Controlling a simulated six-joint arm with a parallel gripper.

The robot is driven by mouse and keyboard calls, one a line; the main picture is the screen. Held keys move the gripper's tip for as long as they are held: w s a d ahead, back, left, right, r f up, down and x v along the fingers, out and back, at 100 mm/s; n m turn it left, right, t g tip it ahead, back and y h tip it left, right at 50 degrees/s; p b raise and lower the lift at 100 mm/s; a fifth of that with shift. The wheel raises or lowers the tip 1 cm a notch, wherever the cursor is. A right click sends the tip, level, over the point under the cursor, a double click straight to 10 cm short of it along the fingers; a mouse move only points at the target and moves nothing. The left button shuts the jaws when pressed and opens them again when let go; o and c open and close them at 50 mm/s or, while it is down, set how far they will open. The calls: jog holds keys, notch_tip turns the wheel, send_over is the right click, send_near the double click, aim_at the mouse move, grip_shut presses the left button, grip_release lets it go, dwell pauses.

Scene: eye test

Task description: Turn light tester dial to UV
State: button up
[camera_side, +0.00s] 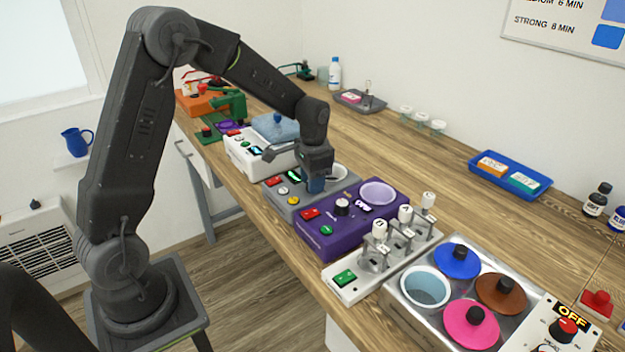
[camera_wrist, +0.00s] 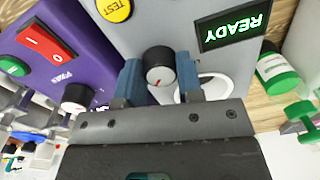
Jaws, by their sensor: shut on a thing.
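The grey tester (camera_side: 283,204) stands on the bench beside a purple device. In the wrist view the grey tester (camera_wrist: 205,14) shows a yellow TEST button (camera_wrist: 115,8) and a display (camera_wrist: 233,24) that reads READY in green. Its dial (camera_wrist: 159,66) is black with a pale face and a red mark. My gripper (camera_wrist: 159,84) has its blue fingers on either side of this dial, shut on it. In the side view my gripper (camera_side: 315,186) comes down over the tester and hides the dial. No UV marking is readable in either view.
The purple device (camera_side: 325,236) with its own knob (camera_side: 342,206) sits close on the near side. A white device (camera_side: 245,155) stands on the far side. A blue tray (camera_side: 510,180) lies to the right; the wooden bench between is clear.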

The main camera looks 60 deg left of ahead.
jog(key=o, duration=0.9)
jog(key=shift+r, duration=0.15)
jog(key=r, duration=1.3)
jog(key=shift+d+r, duration=0.25)
jog(key=shift+r, duration=0.05)
jog(key=s+d+t, duration=0.2)
jog(key=s+d, duration=0.2)
jog(key=s, duration=0.3)
jog(key=s+d+r+n+t, duration=0.1)
jog(key=s+d, duration=0.2)
jog(key=s, duration=0.4)
jog(key=s+d+r+n+t, duration=0.1)
jog(key=s+d, duration=0.3)
jog(key=s, duration=0.4)
jog(key=shift+s+d+t, duration=0.1)
jog(key=shift+d+t, duration=0.25)
jog(key=shift+t, duration=0.45)
